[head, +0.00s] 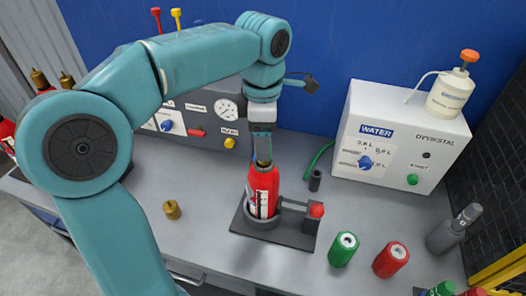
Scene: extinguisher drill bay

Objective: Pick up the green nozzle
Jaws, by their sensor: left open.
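A short green cylinder with a pale ring and a dark hole in its top (343,249) stands on the grey bench at the lower right; it looks like the green nozzle. A second green piece (440,289) is cut off by the bottom edge, so I cannot tell which is meant. My left gripper (263,160) points down at the top of a red extinguisher bottle (263,188), left of and behind the green cylinder. It is open; its fingertips are partly hidden, and I cannot tell whether they touch the bottle. My right gripper is out of view.
The bottle stands in a dark holder (292,238) with a red knob. A similar red cylinder (391,260) stands right of the green one. A grey canister (454,230), brass fitting (172,209) and white water box (400,138) are around. Bench right of the holder is partly clear.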

